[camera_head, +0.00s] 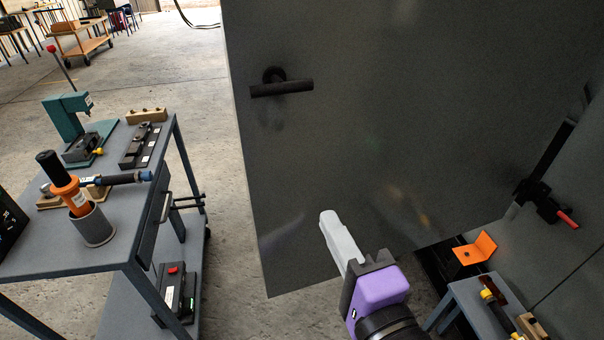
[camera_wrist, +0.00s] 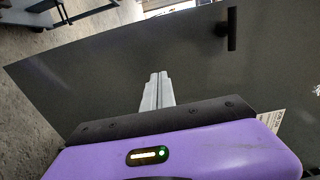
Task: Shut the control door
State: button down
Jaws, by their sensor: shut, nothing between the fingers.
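The control door (camera_head: 400,120) is a large dark grey panel that fills the upper middle and right of the head view. It stands open, swung out from the enclosure at the right. A black lever handle (camera_head: 282,87) sits near its left edge. My gripper (camera_head: 330,220), with pale fingers and a purple body, is shut and empty in front of the door's lower part, below and right of the handle. I cannot tell whether the fingertips touch the panel. In the wrist view the shut fingers (camera_wrist: 157,90) point at the door (camera_wrist: 100,75), with the handle (camera_wrist: 232,28) at upper right.
A grey cart (camera_head: 60,250) with a teal press (camera_head: 68,118), an orange tool (camera_head: 70,190) in a cup and other parts stands at left. Concrete floor (camera_head: 170,70) is clear between cart and door.

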aim_at(298, 162)
jog(key=p+x, duration=0.2)
jog(key=x, duration=1.1)
